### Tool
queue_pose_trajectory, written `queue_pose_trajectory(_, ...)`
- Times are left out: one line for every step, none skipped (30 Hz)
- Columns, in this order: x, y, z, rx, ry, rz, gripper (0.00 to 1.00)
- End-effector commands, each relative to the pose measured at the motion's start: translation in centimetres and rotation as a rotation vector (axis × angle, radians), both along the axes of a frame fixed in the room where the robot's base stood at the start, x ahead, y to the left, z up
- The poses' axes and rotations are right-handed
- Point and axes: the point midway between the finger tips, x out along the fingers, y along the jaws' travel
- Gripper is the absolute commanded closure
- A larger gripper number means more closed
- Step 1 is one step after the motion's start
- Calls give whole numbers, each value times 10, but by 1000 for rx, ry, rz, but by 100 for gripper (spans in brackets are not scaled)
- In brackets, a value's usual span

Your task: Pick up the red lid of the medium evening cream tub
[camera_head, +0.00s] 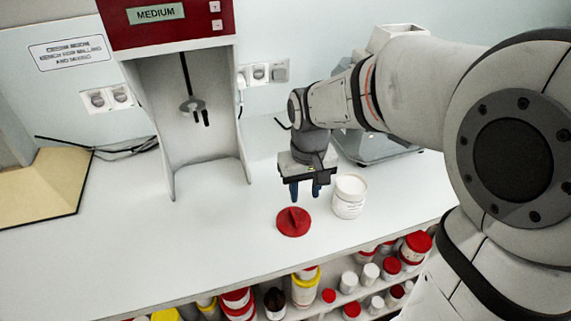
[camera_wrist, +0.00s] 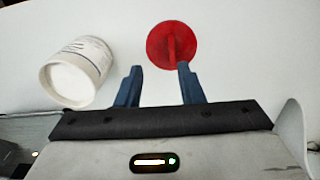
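The red lid (camera_head: 293,222) is a round disc with a raised ridge across it, lying flat on the white bench. It also shows in the wrist view (camera_wrist: 172,46), beyond my fingertips and mostly above the right one. My gripper (camera_head: 305,194) is open and empty, with two blue fingers spread apart. It hangs above the bench, behind the lid in the head view. In the wrist view the fingers (camera_wrist: 160,70) are apart from the lid or just overlap its edge; I cannot tell the height. The white tub (camera_head: 348,197) stands upright and lidless beside the lid, with cream-white inside; it also shows in the wrist view (camera_wrist: 77,72).
A red and grey mill (camera_head: 172,25) marked MEDIUM stands at the back left. A grey scale-like device (camera_head: 376,147) sits behind the tub. A shelf below the bench edge holds several jars (camera_head: 304,290). The bench (camera_head: 120,240) left of the lid is clear.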

Motion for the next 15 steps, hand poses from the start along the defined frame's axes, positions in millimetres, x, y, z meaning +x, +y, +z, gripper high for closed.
queue_pose_trajectory(6,9,-4,-4,14,16,65)
queue_pose_trajectory(8,13,-5,-6,19,23,65)
queue_pose_trajectory(11,17,-7,-7,24,28,65)
queue_pose_trajectory(12,19,-9,-8,28,32,65)
queue_pose_trajectory(13,21,-11,-9,31,35,65)
queue_pose_trajectory(14,22,-15,-9,33,37,65)
queue_pose_trajectory(14,23,-17,-10,32,38,65)
queue_pose_trajectory(14,23,-21,-11,33,38,65)
queue_pose_trajectory(14,23,-25,-11,34,38,65)
queue_pose_trajectory(14,23,-29,-11,33,38,65)
queue_pose_trajectory(14,23,-32,-11,34,37,65)
queue_pose_trajectory(13,22,-37,-11,34,37,65)
queue_pose_trajectory(13,22,-40,-10,34,37,65)
queue_pose_trajectory(12,22,-43,-10,34,37,65)
queue_pose_trajectory(11,22,-48,-10,35,37,65)
